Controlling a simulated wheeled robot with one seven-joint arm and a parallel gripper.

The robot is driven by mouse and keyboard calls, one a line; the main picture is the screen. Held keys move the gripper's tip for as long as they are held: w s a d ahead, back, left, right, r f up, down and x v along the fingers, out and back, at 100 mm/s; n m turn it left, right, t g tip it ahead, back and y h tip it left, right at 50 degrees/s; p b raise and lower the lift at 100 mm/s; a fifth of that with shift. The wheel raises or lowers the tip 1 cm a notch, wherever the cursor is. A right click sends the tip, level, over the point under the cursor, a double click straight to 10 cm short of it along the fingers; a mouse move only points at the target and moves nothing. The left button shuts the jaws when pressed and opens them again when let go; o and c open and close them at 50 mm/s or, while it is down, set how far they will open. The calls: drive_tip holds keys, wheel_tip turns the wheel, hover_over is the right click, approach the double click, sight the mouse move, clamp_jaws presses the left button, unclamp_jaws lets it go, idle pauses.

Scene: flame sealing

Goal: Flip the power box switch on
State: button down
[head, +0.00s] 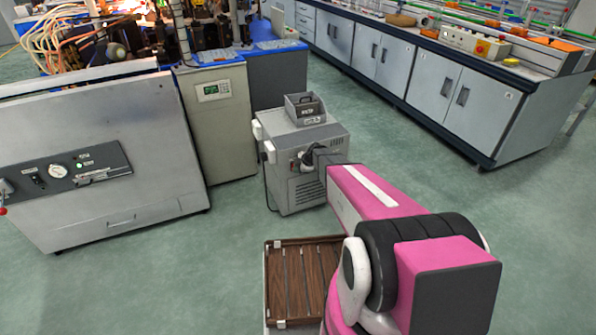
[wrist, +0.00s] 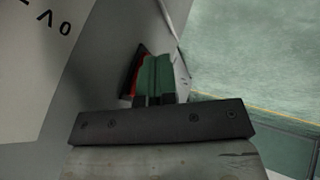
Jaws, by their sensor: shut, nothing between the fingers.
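The power box is a grey cabinet (head: 290,192) on the floor at the middle of the head view. My gripper (head: 312,156) is at its front face, at the end of my pink arm. In the wrist view a switch (wrist: 158,74) with a green face and a red left side sits on a pale panel. My gripper (wrist: 155,99) is shut and empty, its fingertips at the lower edge of the switch. They hide that edge, and I cannot tell if they touch it. In the head view my gripper hides the switch.
A beige cabinet (head: 220,120) with a small green display stands close on the left, beside a large grey machine (head: 100,150) with a gauge panel. A long lab bench (head: 410,75) runs along the back right. Green floor (head: 430,180) is clear between it and my arm.

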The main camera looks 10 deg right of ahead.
drive_tip(key=shift+w+a+f, duration=0.1)
drive_tip(key=shift+w+f, duration=0.15)
drive_tip(key=shift+w, duration=0.05)
drive_tip(key=shift+w+r, duration=0.1)
